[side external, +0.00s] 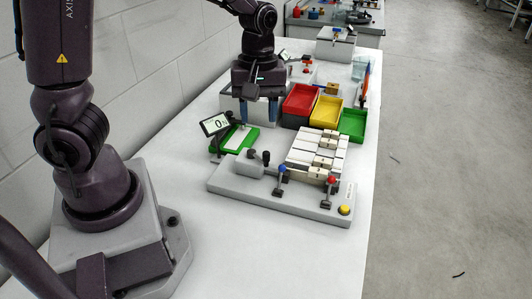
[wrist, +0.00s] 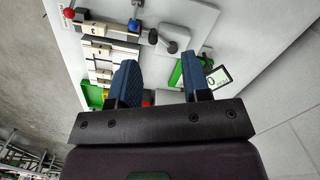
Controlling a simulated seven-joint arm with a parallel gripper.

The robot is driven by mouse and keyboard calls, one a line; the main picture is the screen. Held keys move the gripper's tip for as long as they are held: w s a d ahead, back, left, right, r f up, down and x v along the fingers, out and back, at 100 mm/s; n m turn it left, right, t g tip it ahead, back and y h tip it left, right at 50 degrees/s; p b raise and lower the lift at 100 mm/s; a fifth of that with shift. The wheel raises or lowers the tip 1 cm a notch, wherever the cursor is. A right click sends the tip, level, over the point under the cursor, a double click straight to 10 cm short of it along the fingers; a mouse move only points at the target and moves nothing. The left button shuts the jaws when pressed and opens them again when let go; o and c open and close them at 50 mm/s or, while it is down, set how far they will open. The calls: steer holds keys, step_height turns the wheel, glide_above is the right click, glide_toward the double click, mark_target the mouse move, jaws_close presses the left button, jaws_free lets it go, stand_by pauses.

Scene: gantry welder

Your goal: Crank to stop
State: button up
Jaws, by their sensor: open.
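The crank, with a black knob (side external: 266,157) and a small grey housing (side external: 249,172), sits at the left of a grey welding fixture plate (side external: 225,182). It also shows as a grey housing (wrist: 177,35) at the top of the wrist view. My gripper (side external: 258,115) is open, its two blue fingers pointing down beyond the fixture and apart from the crank. In the wrist view my gripper (wrist: 158,70) has nothing between its fingers. White numbered bars (side external: 318,150) lie on the fixture, with a blue-knobbed lever (side external: 282,169), a red-knobbed lever (side external: 332,181) and a yellow button (side external: 344,210).
A digital display (side external: 215,124) stands by a green tray (side external: 240,139) left of the fixture. Red (side external: 300,101), yellow (side external: 326,112) and green (side external: 352,125) bins stand behind it. The white table (side external: 290,250) is clear in front.

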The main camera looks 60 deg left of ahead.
mark_target(266, 152)
steer(key=w+a+f+n, duration=0.1)
steer(key=f+n, duration=0.2)
steer(key=f, duration=0.1)
steer(key=w+f+n, duration=0.1)
steer(key=f+n, duration=0.2)
steer(key=f, duration=0.2)
steer(key=w+a+f+n, duration=0.1)
steer(key=f+n, duration=0.2)
steer(key=f, duration=0.1)
steer(key=shift+a+f+n, duration=0.25)
steer(key=shift+a+n, duration=0.05)
steer(key=shift+a, duration=0.05)
jaws_close()
